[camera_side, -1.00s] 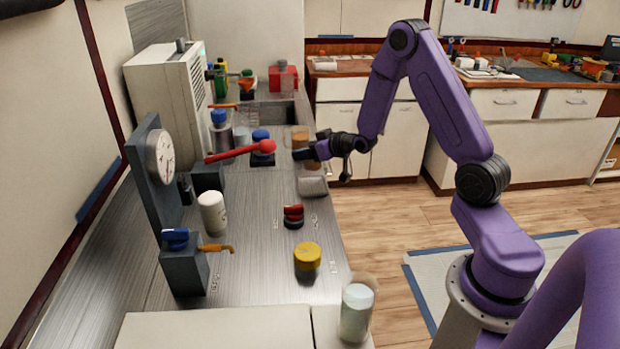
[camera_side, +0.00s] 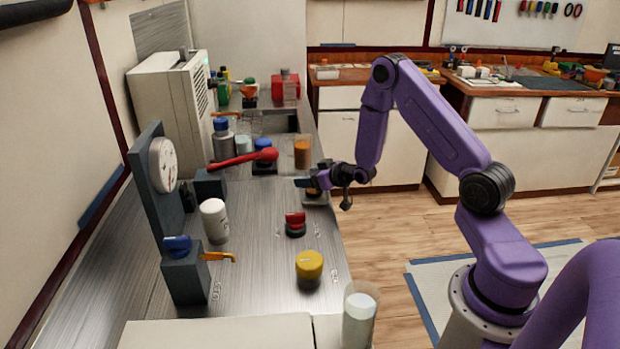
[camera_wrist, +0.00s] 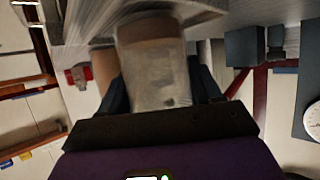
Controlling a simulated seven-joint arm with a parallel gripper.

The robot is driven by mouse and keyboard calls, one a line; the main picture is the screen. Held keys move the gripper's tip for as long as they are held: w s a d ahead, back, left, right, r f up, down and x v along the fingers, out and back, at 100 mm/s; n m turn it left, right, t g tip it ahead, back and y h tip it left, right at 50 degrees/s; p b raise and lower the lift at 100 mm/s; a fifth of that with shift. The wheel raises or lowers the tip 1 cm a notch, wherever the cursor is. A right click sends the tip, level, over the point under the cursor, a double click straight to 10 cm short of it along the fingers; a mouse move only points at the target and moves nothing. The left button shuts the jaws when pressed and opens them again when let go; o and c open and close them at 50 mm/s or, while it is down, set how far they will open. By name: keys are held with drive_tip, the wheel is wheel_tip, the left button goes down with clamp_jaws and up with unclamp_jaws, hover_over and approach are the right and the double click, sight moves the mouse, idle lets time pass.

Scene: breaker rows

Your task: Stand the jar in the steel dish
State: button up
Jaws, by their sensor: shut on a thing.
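The jar (camera_wrist: 155,70) is pale and cloudy with a brownish band at one end. It fills the space between the fingers of my gripper (camera_wrist: 160,95) in the wrist view, and my gripper is shut on it. In the side view my gripper (camera_side: 306,183) is low at the right edge of the steel counter. The steel dish (camera_side: 315,203) shows only as a small light patch just under my gripper. My fingers hide most of the jar there, and I cannot tell whether it touches the dish.
A glass with orange contents (camera_side: 302,152) stands just behind my gripper. A red knob (camera_side: 295,223) and a yellow knob (camera_side: 309,265) are in front, and a white canister (camera_side: 214,220) stands at left.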

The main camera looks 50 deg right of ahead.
drive_tip(key=shift+f, duration=0.2)
drive_tip(key=o, duration=1.2)
drive_tip(key=shift+r, duration=0.1)
